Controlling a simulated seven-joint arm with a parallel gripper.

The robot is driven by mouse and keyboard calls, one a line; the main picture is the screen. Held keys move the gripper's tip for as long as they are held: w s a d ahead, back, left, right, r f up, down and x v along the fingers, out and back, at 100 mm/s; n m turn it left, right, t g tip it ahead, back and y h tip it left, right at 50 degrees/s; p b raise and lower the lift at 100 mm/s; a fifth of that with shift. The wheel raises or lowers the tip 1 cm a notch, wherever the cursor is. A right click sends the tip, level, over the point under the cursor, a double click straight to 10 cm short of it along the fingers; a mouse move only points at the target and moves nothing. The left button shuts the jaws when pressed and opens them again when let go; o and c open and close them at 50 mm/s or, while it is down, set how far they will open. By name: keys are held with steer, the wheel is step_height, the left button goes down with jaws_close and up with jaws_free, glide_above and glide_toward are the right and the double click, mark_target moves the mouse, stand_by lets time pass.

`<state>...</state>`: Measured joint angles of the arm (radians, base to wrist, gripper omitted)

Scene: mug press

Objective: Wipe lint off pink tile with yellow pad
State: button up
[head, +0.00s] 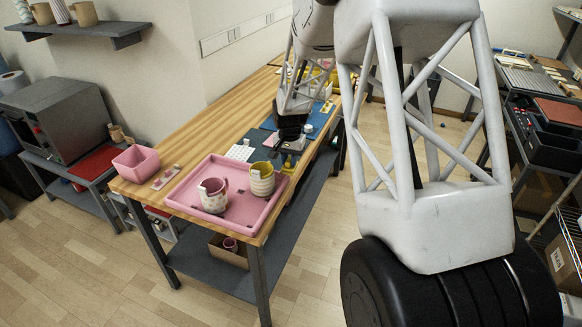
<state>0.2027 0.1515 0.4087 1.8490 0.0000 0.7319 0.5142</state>
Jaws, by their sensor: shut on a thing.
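My gripper (290,144) is low over the far part of the wooden table, just beyond the pink tray. It is small and dark in this view. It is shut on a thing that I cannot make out. I cannot clearly pick out the pink tile, the yellow pad or any lint. A small yellow item (326,107) lies farther back on the table, and I cannot tell what it is.
The pink tray (184,202) on the wooden table (190,142) holds a speckled pink mug (213,197) and a striped cream mug (261,181). A pink bin (136,160) stands at the near left.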

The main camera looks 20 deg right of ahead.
steer(key=w+d+r, duration=0.1)
steer(key=w+d, duration=0.3)
steer(key=w, duration=1)
steer(key=w+d+r, duration=0.2)
steer(key=w+d, duration=0.2)
steer(key=w, duration=1)
steer(key=shift+d, duration=0.2)
steer(key=shift+f, duration=0.1)
